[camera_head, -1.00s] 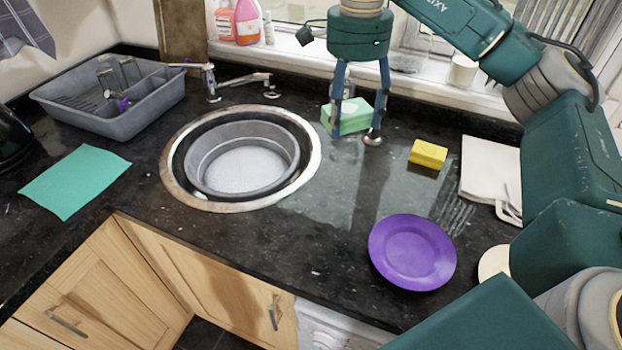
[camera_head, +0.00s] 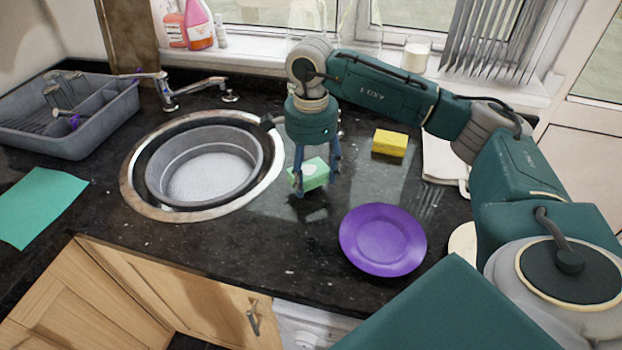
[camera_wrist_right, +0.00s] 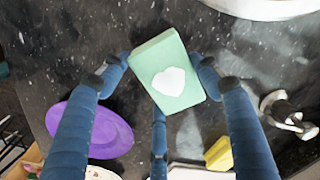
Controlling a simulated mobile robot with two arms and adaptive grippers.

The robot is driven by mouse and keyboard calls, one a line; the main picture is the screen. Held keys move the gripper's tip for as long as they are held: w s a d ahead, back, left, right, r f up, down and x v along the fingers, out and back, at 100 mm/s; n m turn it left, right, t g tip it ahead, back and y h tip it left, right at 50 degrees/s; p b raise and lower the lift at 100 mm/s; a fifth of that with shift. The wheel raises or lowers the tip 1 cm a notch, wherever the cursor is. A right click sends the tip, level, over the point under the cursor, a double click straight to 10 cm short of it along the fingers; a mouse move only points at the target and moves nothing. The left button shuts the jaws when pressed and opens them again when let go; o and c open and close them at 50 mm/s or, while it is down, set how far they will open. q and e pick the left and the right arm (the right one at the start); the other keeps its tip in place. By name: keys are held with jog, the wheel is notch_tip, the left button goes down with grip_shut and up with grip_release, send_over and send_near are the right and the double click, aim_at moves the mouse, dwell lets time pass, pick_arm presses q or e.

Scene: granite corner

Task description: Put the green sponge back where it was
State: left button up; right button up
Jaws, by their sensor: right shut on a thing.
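The green sponge (camera_head: 318,172) is a pale green block with a white heart-shaped mark on top. It is over the dark counter, right of the round sink and behind and left of the purple plate. My right gripper (camera_head: 316,178) points down from above and is shut on the sponge, with fingers on opposite sides. In the right wrist view the sponge (camera_wrist_right: 180,92) sits between the blue fingers of the gripper (camera_wrist_right: 155,75). I cannot tell whether its underside touches the counter. My left gripper is not in view.
The sink (camera_head: 272,185) holds a grey basin. A purple plate (camera_head: 382,240) and a yellow sponge (camera_head: 390,143) lie to the right. A tap (camera_head: 168,92) and grey dish rack (camera_head: 115,128) stand left. A green cloth (camera_head: 40,205) lies far left. Bottles (camera_head: 199,25) stand on the sill.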

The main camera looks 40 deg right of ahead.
notch_tip(320, 180, down, 2)
jog(key=shift+f, duration=0.1)
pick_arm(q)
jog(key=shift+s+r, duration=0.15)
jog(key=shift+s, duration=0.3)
pick_arm(e)
jog(key=shift+f, duration=0.1)
jog(key=shift+f, duration=0.1)
jog(key=shift+f, duration=0.15)
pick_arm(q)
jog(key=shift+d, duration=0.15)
pick_arm(e)
jog(key=o, duration=1)
jog(key=shift+r, duration=0.2)
